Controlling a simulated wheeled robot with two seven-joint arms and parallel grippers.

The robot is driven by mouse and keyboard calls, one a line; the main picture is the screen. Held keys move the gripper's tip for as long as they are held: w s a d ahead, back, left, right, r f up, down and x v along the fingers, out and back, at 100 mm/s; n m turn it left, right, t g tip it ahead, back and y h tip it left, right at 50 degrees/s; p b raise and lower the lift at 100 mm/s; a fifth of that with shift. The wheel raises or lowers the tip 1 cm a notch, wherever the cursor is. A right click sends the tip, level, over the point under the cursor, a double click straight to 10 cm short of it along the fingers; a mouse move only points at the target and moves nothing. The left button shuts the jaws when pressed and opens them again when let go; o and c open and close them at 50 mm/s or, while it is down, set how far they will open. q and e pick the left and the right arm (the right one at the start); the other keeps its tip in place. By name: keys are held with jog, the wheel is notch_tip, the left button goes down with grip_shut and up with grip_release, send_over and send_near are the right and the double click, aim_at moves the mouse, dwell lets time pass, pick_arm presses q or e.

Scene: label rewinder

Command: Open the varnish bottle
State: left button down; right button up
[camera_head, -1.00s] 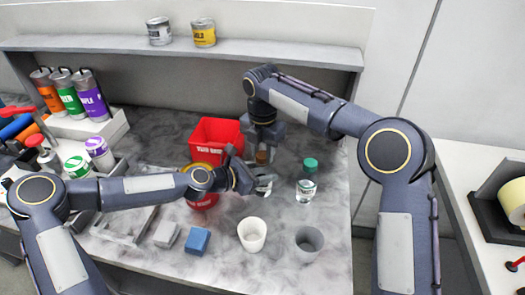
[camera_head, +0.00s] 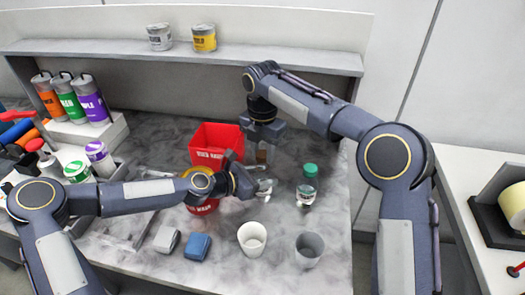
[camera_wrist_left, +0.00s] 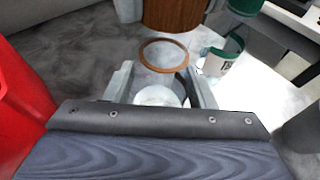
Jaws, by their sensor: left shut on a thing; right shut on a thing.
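The varnish bottle (camera_head: 266,187), a clear vessel, is at the middle of the table. My left gripper (camera_head: 258,186) is shut on its body from the left. In the left wrist view, the pale bottle (camera_wrist_left: 160,95) sits between the two fingers, and a brown ring (camera_wrist_left: 165,55) shows just beyond them. My right gripper (camera_head: 263,147) reaches down from above and is shut on a brown cap (camera_head: 262,155). In the left wrist view the brown cap (camera_wrist_left: 175,12) is above and apart from the ring. The fingers partly hide cap and bottle.
A green-capped clear bottle (camera_head: 307,186) stands close on the right. A white cup (camera_head: 252,238) and grey cup (camera_head: 309,250) stand in front. A red bin (camera_head: 212,143) stands behind left. A blue block (camera_head: 198,246) and grey block (camera_head: 166,240) lie front left.

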aim_at(263, 154)
jog(key=shift+r, duration=2)
pick_arm(q)
jog(key=c, duration=0.5)
grip_release()
